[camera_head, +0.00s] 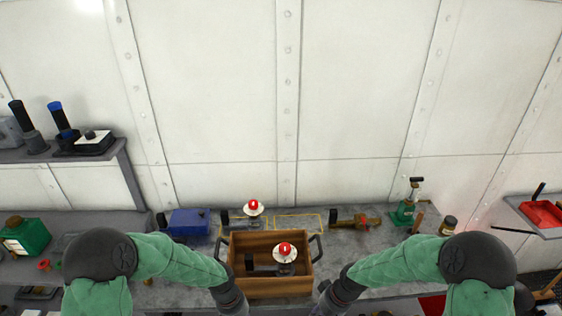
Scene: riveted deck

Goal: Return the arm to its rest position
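My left arm (180,262), in a green sleeve, comes in from the left and bends down to a dark wrist (230,296) at the bottom edge. My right arm (400,262) mirrors it, with its dark wrist (338,294) also at the bottom edge. The wrists are in front of the left and right sides of a wooden crate (270,290). The fingers of both grippers are cut off below the picture, so whether they hold anything is hidden. In the crate lies a dark-handled item with a white disc and red top (286,252).
A similar red-topped item (253,207) lies behind the crate on the grey bench (385,243). A blue box (189,222), brass tool (354,220) and green jack (405,211) stand along the back. Shelves (60,156) and a red tray (543,214) flank the bench.

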